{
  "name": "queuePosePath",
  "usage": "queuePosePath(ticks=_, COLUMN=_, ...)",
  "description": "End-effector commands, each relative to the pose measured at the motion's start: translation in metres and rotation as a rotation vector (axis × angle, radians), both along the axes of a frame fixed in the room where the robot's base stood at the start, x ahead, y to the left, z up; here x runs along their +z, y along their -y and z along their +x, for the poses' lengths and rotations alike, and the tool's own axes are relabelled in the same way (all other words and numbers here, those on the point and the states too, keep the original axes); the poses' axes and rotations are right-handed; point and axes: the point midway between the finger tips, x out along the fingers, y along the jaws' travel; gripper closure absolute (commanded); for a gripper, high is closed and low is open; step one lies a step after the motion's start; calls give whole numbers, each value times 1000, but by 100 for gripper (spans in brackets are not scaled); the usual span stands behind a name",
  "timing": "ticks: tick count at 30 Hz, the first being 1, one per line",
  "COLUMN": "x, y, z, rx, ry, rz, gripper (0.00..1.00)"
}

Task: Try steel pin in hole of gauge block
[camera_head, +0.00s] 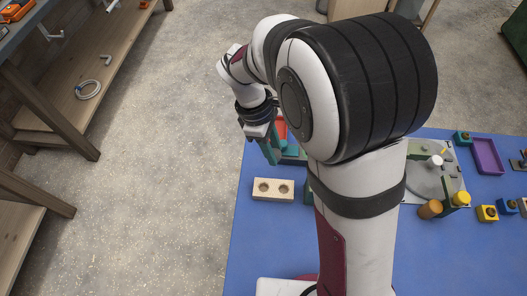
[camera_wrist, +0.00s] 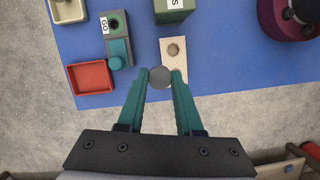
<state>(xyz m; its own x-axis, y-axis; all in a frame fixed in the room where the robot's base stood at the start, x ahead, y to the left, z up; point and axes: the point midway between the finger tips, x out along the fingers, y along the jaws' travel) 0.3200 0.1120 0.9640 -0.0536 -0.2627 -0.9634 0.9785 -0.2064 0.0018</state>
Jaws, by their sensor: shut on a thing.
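My gripper (camera_wrist: 161,80) has teal fingers shut on the steel pin (camera_wrist: 159,77), which shows as a grey round end between the fingertips in the wrist view. A green-grey block labelled GO (camera_wrist: 116,24), with a dark round hole, stands at the upper left of that view and looks like the gauge block.
A red tray (camera_wrist: 90,77) lies at the blue table's edge. A green box (camera_wrist: 174,12) with a letter label stands beyond the wooden block. A purple tray (camera_head: 487,156), an orange cylinder (camera_head: 429,209) and small yellow blocks (camera_head: 487,213) lie right. My arm hides the table's middle.

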Motion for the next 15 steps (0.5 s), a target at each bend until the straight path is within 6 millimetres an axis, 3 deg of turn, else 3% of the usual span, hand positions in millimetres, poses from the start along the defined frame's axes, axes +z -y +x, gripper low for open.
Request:
queuePosePath(ticks=6, x=-4, y=60, z=57, rx=-388, ry=-1, rz=2, gripper=100)
queuePosePath(ticks=9, x=-6, y=83, z=72, rx=-518, ry=-2, rz=2, gripper=100)
queuePosePath(ticks=15, x=-7, y=95, z=79, rx=-583, ry=-3, rz=5, gripper=100)
